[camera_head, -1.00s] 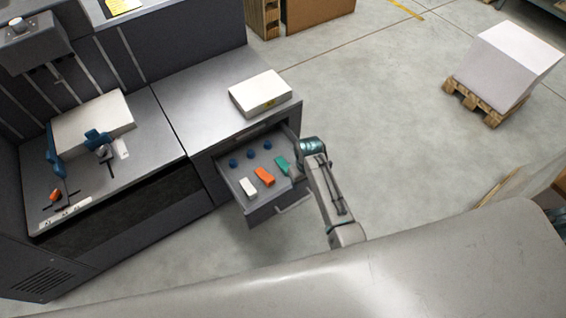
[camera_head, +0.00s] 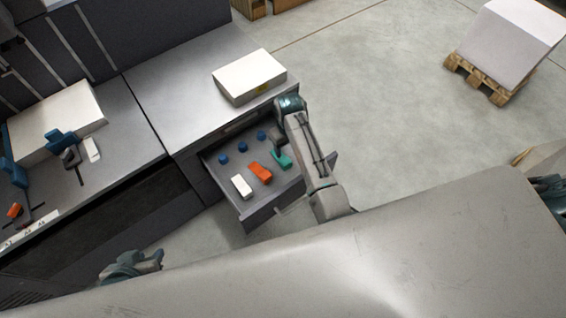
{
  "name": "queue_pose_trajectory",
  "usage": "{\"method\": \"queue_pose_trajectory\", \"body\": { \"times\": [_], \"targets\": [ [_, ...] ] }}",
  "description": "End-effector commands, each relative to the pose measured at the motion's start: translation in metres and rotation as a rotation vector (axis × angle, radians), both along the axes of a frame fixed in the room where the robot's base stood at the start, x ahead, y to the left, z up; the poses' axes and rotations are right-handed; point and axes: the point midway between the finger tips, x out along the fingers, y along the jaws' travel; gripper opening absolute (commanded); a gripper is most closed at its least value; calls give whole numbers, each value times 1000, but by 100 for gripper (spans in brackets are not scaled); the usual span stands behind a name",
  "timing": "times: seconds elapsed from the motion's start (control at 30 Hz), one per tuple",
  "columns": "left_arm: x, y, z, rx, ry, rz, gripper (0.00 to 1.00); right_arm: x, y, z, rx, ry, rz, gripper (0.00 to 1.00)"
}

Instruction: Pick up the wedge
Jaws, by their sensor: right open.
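An open drawer (camera_head: 262,212) holds a white block (camera_head: 241,186), an orange block (camera_head: 260,173) and a teal block (camera_head: 282,160) in a row. Which of these is the wedge I cannot tell for sure at this size. My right gripper (camera_head: 278,149) is open, pointing down over the drawer's right part, close to the teal block. The gripper and forearm hide part of the drawer there; contact cannot be made out. My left gripper (camera_head: 150,261) is at the lower left, in front of the cabinet, away from the drawer; its finger state is unclear.
Several blue round pieces, one of them here (camera_head: 241,146), lie at the drawer's back. A white box (camera_head: 249,74) stands on the grey cabinet top (camera_head: 190,80) above. Blue and orange fittings lie on the left worktop (camera_head: 112,140).

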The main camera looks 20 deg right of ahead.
Motion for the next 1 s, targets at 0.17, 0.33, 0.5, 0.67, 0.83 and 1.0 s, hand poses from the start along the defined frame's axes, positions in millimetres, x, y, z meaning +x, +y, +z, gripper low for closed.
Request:
{"method": "queue_pose_trajectory", "body": {
  "times": [0.17,0.33,0.5,0.67,0.83,1.0],
  "targets": [
    [4,-5,-8,-32,-54,4,33,-1,0,-31,-1,4,0,58],
    [7,-8,-9,-51,-93,9,33,0,0,-48,-1,2,0,58],
    [9,-11,-15,-73,-131,14,33,1,3,-65,0,3,1,58],
    [13,-16,-19,-110,-204,27,33,3,7,-89,0,4,0,58],
    [15,-18,-19,-129,-243,35,33,3,7,-101,0,2,-1,58],
    [15,-18,-18,-131,-246,35,33,3,6,-101,0,1,-1,58]
  ]
}}
